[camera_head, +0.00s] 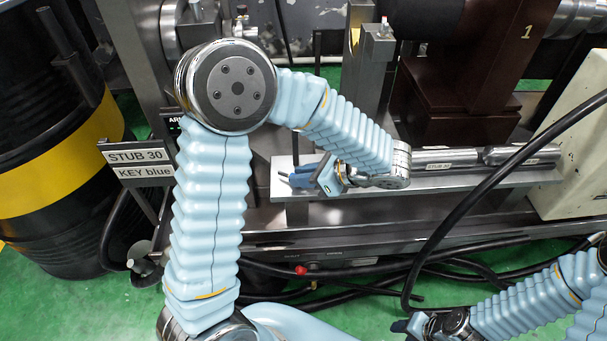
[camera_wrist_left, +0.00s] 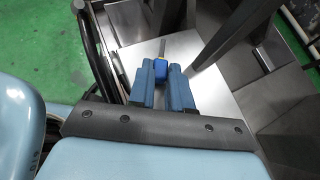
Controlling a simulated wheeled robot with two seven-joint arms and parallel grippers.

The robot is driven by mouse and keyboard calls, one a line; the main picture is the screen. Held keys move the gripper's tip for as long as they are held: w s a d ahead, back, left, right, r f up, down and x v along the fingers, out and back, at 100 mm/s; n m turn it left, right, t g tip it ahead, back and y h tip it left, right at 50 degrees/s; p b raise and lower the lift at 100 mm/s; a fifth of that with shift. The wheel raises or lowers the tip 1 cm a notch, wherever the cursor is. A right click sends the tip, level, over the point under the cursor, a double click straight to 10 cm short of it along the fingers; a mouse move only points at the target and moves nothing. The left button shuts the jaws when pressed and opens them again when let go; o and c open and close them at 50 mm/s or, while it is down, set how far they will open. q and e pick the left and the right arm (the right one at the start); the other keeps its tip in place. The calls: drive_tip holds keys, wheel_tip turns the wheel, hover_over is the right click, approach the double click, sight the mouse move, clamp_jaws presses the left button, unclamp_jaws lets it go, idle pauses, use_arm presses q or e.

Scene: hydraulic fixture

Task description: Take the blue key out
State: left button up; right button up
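My left gripper (camera_head: 301,177) points left over the pale metal plate (camera_head: 430,185) in the head view. In the left wrist view its two blue fingers (camera_wrist_left: 162,80) stand a little apart. The blue key's (camera_wrist_left: 161,69) bright blue head fills the gap between the fingertips, and its thin grey shank points away from me. The fingers appear to touch the head on both sides. In the head view a short grey tip shows just left of the fingers; the rest of the key is hard to tell from them. My right gripper (camera_head: 407,326) is low at the right, its fingers unclear.
Steel bars (camera_head: 447,162) lie along the plate behind my wrist. Dark upright posts (camera_head: 371,68) and a brown block (camera_head: 455,100) stand behind. Black hoses (camera_head: 450,215) cross in front. A black and yellow drum (camera_head: 62,180) stands left.

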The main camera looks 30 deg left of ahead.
use_arm(q)
drive_tip(key=o, duration=0.5)
drive_tip(key=v, duration=1.4)
drive_tip(key=shift+p, duration=0.4)
